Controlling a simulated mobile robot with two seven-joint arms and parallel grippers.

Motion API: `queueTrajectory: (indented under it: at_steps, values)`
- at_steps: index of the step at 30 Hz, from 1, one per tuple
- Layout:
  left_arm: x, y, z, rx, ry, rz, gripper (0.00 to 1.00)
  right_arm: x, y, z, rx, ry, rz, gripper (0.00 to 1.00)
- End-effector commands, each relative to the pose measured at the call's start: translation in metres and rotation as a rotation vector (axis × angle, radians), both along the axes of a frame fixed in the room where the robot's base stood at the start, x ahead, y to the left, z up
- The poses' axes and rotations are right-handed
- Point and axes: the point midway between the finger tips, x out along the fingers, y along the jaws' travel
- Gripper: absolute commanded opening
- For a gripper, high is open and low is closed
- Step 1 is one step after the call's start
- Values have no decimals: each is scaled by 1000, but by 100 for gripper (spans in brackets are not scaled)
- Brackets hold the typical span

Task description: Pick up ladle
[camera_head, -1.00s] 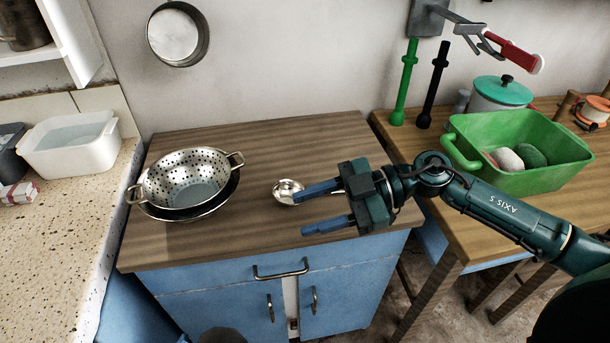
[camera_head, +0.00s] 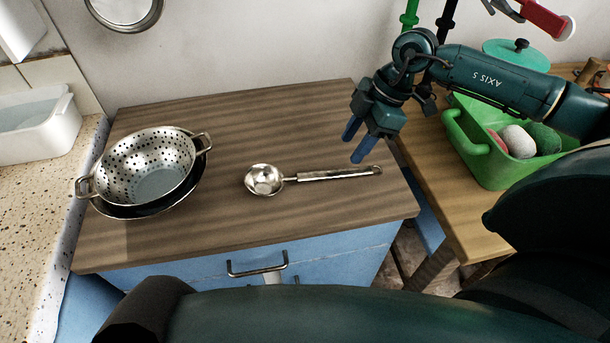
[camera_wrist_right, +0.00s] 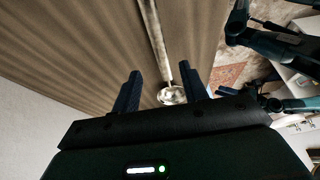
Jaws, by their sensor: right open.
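The metal ladle lies flat on the brown wooden top of the blue cabinet in the head view. Its round bowl (camera_head: 264,179) is at the left and its handle (camera_head: 335,174) points right. My right gripper (camera_head: 351,150) is open and empty, with its blue fingers pointing down above and behind the right part of the handle. In the right wrist view the ladle bowl (camera_wrist_right: 172,96) shows between the two fingers, with the handle (camera_wrist_right: 155,40) running up the picture.
A metal colander (camera_head: 150,168) in a dark pan stands at the left of the cabinet top (camera_head: 235,230). A green tub (camera_head: 480,155) with rounded objects stands on the table at the right. The wood around the ladle is clear. My dark arm parts cover the bottom.

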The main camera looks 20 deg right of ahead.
Motion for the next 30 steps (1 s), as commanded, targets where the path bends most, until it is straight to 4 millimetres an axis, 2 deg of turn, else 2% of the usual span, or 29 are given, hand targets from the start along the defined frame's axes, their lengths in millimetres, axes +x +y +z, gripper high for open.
queueTrajectory:
  at_steps: [3,11,21,27,30]
  values:
    - [0,1,-1,2,2,1,36,2,7,-17,1,1,2,44]
    - [0,2,-1,4,3,3,36,3,13,-31,1,0,1,44]
    - [0,2,-1,10,3,3,36,5,31,-71,3,-1,2,44]
    - [0,2,-1,9,5,2,36,6,31,-73,2,-1,2,44]
    - [0,2,-1,9,5,2,36,6,31,-73,2,-1,2,36]
